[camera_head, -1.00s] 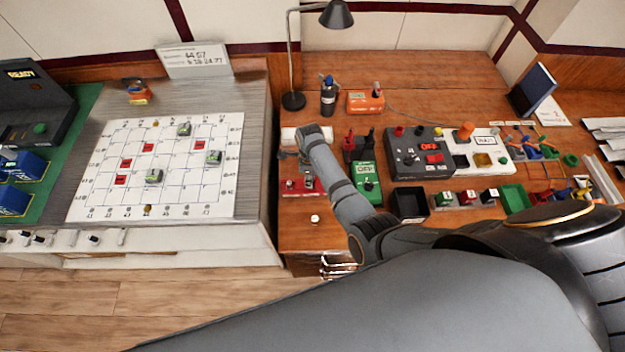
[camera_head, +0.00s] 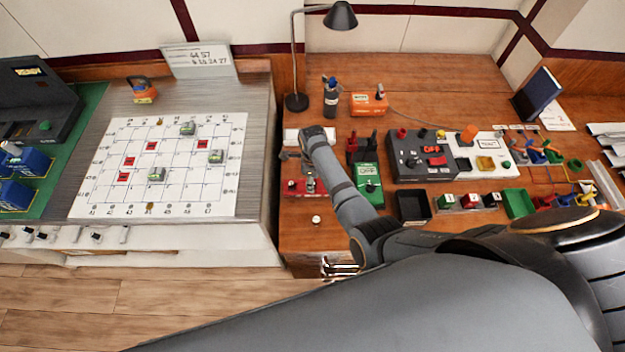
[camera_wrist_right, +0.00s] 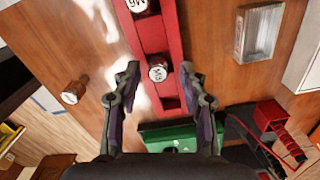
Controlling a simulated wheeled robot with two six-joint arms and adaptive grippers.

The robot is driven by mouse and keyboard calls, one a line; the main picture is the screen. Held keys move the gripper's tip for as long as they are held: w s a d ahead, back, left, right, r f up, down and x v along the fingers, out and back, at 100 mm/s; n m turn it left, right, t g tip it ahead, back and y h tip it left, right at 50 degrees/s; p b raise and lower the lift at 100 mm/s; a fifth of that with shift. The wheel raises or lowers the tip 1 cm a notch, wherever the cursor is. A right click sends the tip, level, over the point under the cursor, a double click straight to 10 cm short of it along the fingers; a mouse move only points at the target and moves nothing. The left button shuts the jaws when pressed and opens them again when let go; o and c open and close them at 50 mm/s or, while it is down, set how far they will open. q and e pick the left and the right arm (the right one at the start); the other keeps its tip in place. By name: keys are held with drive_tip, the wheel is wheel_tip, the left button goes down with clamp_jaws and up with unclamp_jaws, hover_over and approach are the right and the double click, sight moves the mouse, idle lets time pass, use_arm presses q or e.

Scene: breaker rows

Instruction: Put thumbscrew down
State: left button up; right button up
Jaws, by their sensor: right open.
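A thumbscrew with a pale, marked round top (camera_wrist_right: 158,73) stands in a slot of the red rack (camera_wrist_right: 169,33) in the right wrist view. A second similar top (camera_wrist_right: 135,5) shows at that view's upper edge, partly cut off. The red rack (camera_head: 291,194) also shows in the head view below my right wrist. My right gripper (camera_wrist_right: 160,68) is open, its fingers on either side of the first thumbscrew; I cannot tell whether they touch it. A separate brass-sided, pale-topped piece (camera_wrist_right: 74,92) stands on the wood to the left. My left gripper is not in view.
A green device (camera_head: 367,184) stands right beside the red rack. A black open bin (camera_head: 412,206) and a breaker panel (camera_head: 408,165) are further right. A white grid board (camera_head: 190,185) lies on the left bench. Bare wood lies in front of the rack.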

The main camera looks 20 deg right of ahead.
wheel_tip(320, 180, up, 12)
drive_tip(key=p, duration=0.8)
drive_tip(key=shift+p, duration=0.35)
drive_tip(key=shift+f, duration=0.1)
